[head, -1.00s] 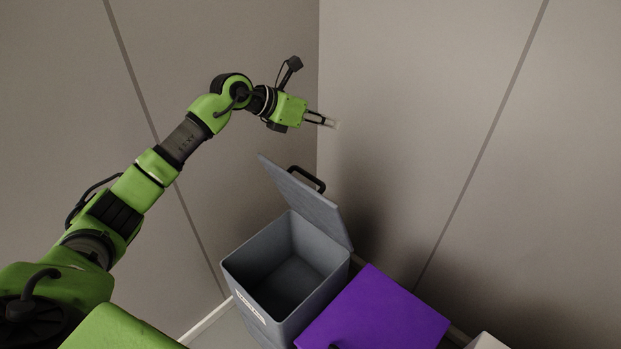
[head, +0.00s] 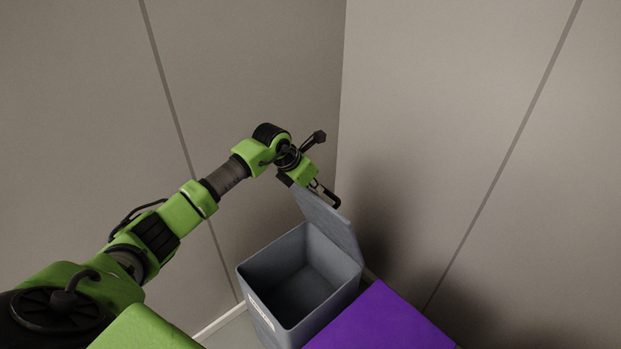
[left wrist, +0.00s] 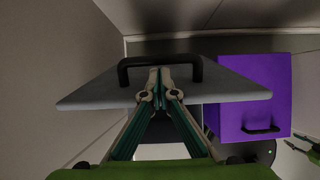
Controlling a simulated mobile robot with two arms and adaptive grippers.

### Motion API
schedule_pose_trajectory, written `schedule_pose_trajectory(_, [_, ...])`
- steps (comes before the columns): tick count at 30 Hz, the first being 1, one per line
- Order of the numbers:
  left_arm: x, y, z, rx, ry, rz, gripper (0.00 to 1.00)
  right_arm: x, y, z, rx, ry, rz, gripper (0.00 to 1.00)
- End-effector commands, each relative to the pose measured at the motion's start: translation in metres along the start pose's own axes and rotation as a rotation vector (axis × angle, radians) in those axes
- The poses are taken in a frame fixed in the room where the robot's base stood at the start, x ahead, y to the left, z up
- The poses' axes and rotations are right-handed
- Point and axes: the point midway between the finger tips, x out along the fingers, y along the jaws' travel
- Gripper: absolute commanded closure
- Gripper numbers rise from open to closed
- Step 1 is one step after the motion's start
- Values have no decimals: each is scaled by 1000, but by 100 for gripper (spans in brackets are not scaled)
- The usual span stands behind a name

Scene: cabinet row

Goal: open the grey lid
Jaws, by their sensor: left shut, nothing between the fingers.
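The grey lid (head: 331,221) stands raised and leaning back at the rear of the open grey bin (head: 249,286). My left gripper (head: 331,199) is shut and empty, at the lid's upper edge beside its black handle. In the left wrist view, the closed fingertips (left wrist: 160,75) are in front of the lid (left wrist: 228,84), near the middle of the black handle (left wrist: 124,72). I cannot tell whether they touch it. What looks like part of my right gripper (left wrist: 308,149) shows at the right edge of that view, too small to read.
A purple box (head: 378,322) stands right beside the bin; its black handle (left wrist: 261,130) shows in the left wrist view. Walls (head: 440,120) meet in a corner close behind the lid. The bin's inside looks empty.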

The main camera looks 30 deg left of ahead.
Motion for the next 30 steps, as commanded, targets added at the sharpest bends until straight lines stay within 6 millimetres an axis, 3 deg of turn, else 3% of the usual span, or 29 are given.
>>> schedule_pose_trajectory(6, [12,0,0,1,0,0,100,-3,1,0,0,0,1,60])
schedule_pose_trajectory(19, [16,0,3,1,-2,0,100,2,5,1,-2,0,6,60])
schedule_pose_trajectory(30, [38,-1,51,0,-4,-1,100,45,5,5,-2,0,6,60])
